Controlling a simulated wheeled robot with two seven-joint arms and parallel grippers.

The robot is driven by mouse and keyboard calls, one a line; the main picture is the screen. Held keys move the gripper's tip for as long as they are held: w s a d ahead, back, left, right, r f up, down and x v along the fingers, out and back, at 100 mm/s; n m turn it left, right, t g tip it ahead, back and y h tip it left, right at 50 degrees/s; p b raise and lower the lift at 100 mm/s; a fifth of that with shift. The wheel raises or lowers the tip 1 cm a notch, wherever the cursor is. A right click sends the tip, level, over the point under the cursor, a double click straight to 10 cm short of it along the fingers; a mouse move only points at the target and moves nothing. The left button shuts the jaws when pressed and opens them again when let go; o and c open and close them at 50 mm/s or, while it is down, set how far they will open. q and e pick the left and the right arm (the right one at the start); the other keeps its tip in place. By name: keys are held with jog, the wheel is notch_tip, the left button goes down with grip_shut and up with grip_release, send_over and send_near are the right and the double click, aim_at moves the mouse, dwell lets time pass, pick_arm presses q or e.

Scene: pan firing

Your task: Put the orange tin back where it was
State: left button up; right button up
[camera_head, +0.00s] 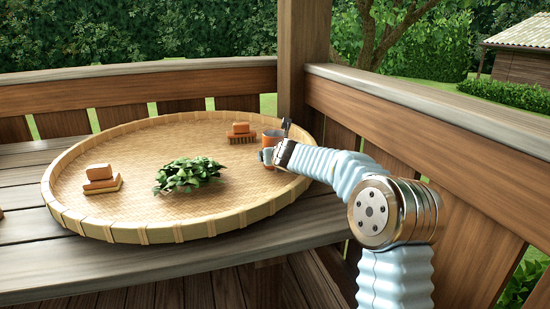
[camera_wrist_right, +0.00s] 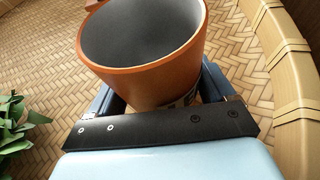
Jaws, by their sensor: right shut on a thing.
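The orange tin (camera_head: 271,137) is at the right side of the round woven tray (camera_head: 130,231). In the right wrist view the tin (camera_wrist_right: 148,84) is upright with its dark, empty-looking inside showing. My right gripper (camera_head: 268,155) is shut on the tin, with a finger on each side of it in the wrist view (camera_wrist_right: 160,95). The tin's base is hidden by the gripper, so I cannot tell whether it touches the tray. My left gripper is not in view.
A pile of green leaves (camera_head: 188,173) lies on the tray left of the gripper. A brush with an orange block (camera_head: 241,131) stands just left of the tin, and stacked blocks (camera_head: 101,177) sit at the left. The tray's raised rim (camera_wrist_right: 282,62) is close right of the tin.

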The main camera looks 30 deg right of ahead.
jog(key=shift+f, duration=0.15)
jog(key=o, duration=1)
jog(key=shift+r, duration=0.25)
jog(key=v, duration=1.2)
jog(key=shift+f+b, duration=0.1)
jog(key=shift+b, duration=0.3)
